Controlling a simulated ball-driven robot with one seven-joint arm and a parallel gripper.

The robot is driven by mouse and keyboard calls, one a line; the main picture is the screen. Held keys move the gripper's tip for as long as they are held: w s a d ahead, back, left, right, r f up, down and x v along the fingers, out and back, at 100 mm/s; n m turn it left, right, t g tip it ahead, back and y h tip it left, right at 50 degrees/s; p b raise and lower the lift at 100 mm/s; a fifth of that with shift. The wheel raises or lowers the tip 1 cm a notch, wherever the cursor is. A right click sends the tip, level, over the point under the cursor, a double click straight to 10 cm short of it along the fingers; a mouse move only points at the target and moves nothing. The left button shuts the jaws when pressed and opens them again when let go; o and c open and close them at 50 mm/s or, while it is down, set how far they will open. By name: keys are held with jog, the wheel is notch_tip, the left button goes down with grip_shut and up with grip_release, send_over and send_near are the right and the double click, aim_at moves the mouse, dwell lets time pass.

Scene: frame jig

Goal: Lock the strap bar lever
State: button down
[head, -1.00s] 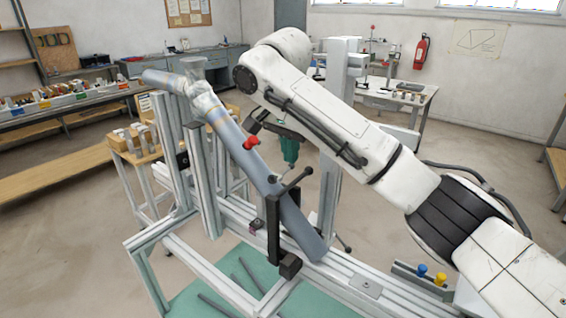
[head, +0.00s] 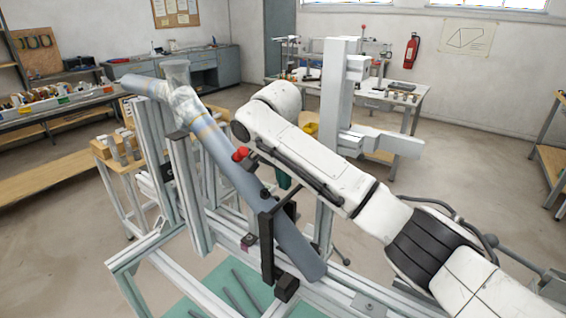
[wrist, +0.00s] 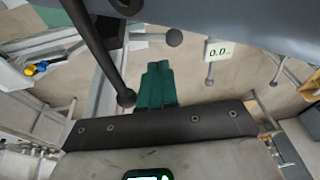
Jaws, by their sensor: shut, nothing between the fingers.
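A grey-blue tube (head: 235,170) lies slanted in the metal jig. A black strap bar (head: 267,245) stands beside its lower end. Near the bar's top is a black lever knob (head: 265,194); the rest of the lever is partly hidden by my arm. In the wrist view, a black rod with a ball end (wrist: 125,97) hangs to the left of my gripper (wrist: 158,66), and another ball-ended rod (wrist: 173,38) lies just beyond the fingertips. I cannot tell which rod is the lever. My gripper's green fingers are together and empty, beside the tube; in the head view (head: 284,182) they are mostly hidden.
A red knob (head: 240,154) shows beside the tube's middle. The aluminium frame (head: 150,250) surrounds the work, with an upright post (head: 338,110) behind my arm.

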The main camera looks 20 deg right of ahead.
jog(key=shift+a+f+p, duration=0.2)
jog(key=shift+a+f, duration=0.05)
jog(key=shift+f, duration=0.65)
jog(key=shift+a+f+p, duration=0.2)
jog(key=shift+a+f, duration=0.05)
jog(key=shift+f, duration=0.65)
jog(key=shift+w, duration=0.1)
